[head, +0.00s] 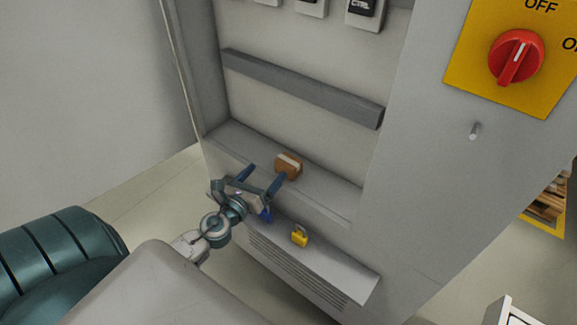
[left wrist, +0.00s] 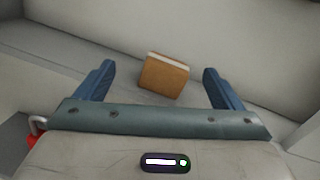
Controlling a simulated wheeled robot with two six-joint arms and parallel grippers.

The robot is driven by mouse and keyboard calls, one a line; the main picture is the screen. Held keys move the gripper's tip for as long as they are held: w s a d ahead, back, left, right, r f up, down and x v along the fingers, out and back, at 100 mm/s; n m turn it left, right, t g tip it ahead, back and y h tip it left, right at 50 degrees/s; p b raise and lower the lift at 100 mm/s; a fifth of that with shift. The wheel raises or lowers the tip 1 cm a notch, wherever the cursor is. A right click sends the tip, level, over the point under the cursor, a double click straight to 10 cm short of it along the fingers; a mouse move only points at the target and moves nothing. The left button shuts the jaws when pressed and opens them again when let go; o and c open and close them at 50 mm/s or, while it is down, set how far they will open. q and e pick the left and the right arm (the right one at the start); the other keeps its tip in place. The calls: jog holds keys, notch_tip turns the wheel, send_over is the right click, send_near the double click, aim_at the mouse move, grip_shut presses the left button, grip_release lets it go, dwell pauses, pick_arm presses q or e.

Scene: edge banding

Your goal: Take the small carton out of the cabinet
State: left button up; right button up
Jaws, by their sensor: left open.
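A small brown carton (head: 288,166) with a pale strip along its top sits on the floor of the open grey cabinet (head: 384,200). In the left wrist view the carton (left wrist: 163,77) stands slightly tilted in the picture, beyond and between the two blue fingers. My left gripper (head: 264,178) is open and empty at the cabinet's front opening, its fingers pointing in at the carton. In the left wrist view the left gripper (left wrist: 160,84) shows a gap on both sides of the carton. My right gripper is not in view.
A yellow padlock (head: 300,237) is on the ledge below the opening, above vent slots. A red padlock (left wrist: 33,138) shows partly at the left wrist view's edge. A dark rail (head: 300,86) crosses the cabinet's back above the carton. A red rotary switch (head: 515,57) is at right.

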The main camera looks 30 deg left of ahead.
aim_at(292, 157)
pick_arm(q)
jog(key=w+m, duration=0.1)
jog(key=w, duration=0.1)
jog(key=w+m+h+p, duration=0.1)
jog(key=m, duration=0.1)
jog(key=w+d+f+m+p, duration=0.1)
jog(key=w, duration=0.1)
jog(key=shift+w+h, duration=0.35)
jog(key=shift+h, duration=0.05)
jog(key=shift+w+d+f, duration=0.15)
jog(key=shift+w, duration=0.7)
jog(key=w, duration=0.4)
jog(key=shift+w+d+f+p, duration=0.15)
jog(key=shift+d+f+p, duration=0.05)
jog(key=shift+d+p, duration=0.15)
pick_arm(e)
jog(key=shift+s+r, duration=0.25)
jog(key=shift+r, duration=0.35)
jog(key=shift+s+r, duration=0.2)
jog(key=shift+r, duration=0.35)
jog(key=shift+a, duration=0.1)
